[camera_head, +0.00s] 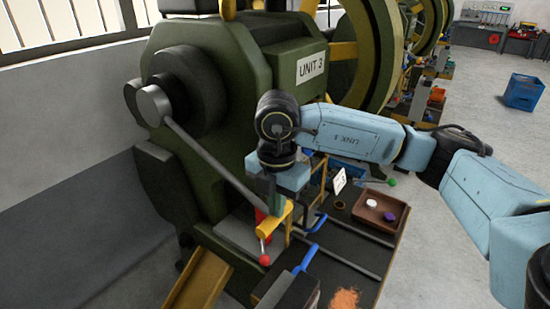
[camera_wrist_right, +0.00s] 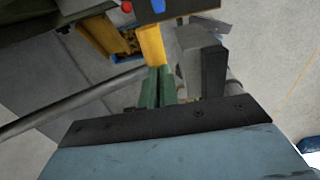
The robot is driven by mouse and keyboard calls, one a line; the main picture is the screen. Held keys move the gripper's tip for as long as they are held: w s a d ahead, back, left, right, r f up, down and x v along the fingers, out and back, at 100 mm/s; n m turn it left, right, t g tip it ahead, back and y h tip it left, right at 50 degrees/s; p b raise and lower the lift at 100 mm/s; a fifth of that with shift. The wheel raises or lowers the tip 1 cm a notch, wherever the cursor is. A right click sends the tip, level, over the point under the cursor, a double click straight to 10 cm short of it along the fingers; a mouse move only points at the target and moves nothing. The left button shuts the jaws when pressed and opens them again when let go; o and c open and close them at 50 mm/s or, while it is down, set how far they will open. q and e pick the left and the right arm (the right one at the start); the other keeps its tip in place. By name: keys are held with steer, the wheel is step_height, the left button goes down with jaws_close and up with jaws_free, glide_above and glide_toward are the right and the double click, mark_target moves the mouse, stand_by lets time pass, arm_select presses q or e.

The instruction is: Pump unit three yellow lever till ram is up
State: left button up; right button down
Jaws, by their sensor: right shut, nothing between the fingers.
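The green machine (camera_head: 235,75) carries a white "UNIT 3" sign (camera_head: 311,68). A yellow lever part (camera_head: 273,222) sits low at its front, near a rod with a red ball knob (camera_head: 265,260). In the right wrist view a yellow bar (camera_wrist_right: 152,45) shows just beyond my fingers, and the red ball (camera_wrist_right: 127,7) is at the top edge. My right gripper (camera_head: 272,200) points down right above the yellow part. It is shut and empty; I cannot tell whether it touches the yellow part. I cannot make out the ram. My left gripper is not in view.
A long grey rod (camera_head: 212,163) slants down beside my right gripper. Blue handles (camera_head: 306,258) stand close by on the dark bench (camera_head: 345,245). A brown tray (camera_head: 361,216) holds small round items. Open floor and a blue crate (camera_head: 524,92) lie to the right.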

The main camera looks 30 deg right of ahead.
steer(key=shift+s+f, duration=0.1)
steer(key=shift+f, duration=0.1)
steer(key=shift+w+a+f+b, duration=0.15)
steer(key=shift+w+f+b, duration=0.2)
steer(key=shift+f+b, duration=0.45)
steer(key=shift+w+a+f+b, duration=0.1)
steer(key=shift+w+f+b, duration=0.2)
steer(key=shift+f+b, duration=0.55)
steer(key=shift+w+a+f+b, duration=0.15)
steer(key=shift+w+f+b, duration=0.3)
steer(key=shift+f, duration=0.6)
steer(key=shift+s, duration=0.1)
